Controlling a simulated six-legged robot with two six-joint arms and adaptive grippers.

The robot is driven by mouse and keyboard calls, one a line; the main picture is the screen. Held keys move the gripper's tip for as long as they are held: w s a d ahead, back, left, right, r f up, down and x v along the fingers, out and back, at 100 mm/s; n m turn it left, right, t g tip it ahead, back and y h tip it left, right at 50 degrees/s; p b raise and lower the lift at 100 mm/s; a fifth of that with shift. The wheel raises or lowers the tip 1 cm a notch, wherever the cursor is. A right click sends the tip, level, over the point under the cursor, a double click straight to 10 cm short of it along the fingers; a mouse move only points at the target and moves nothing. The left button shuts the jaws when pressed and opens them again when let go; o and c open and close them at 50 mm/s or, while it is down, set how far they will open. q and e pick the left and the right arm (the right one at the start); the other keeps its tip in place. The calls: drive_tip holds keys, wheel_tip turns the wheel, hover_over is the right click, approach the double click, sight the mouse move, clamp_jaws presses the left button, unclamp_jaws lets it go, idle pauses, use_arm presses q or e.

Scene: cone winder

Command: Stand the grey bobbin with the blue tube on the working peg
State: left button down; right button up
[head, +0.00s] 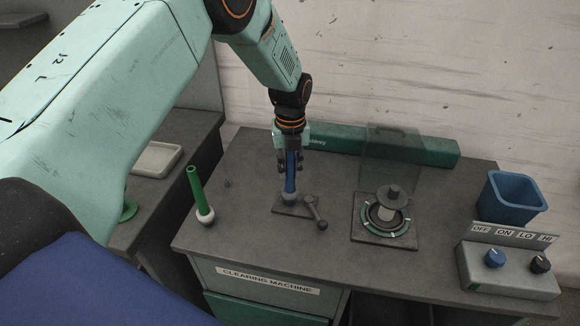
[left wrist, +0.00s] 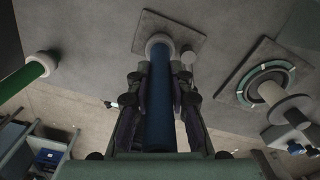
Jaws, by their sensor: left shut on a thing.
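The grey bobbin with the blue tube (head: 290,181) stands about upright over a small dark plate (head: 281,209) in the middle of the table. Its pale grey foot (head: 289,198) is at the plate; I cannot tell whether it touches. My left gripper (head: 290,163) comes down from above and is shut on the blue tube. In the left wrist view the blue tube (left wrist: 160,105) lies between the fingers, and its pale foot (left wrist: 159,43) shows against the plate (left wrist: 190,38). No peg shows; the foot would hide one there. My right gripper is not in view.
A lever with a ball knob (head: 322,225) is beside the plate. A green tube on a pale foot (head: 195,190) stands at left. A round device with a clear guard (head: 388,215), a blue bin (head: 510,197) and a switch box (head: 508,268) are at right. A green bar (head: 430,150) lies behind.

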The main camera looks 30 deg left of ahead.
use_arm(q)
drive_tip(key=c, duration=1.1)
unclamp_jaws()
drive_tip(key=shift+r, duration=0.1)
wheel_tip(320, 180, up, 12)
drive_tip(key=shift+f, duration=0.1)
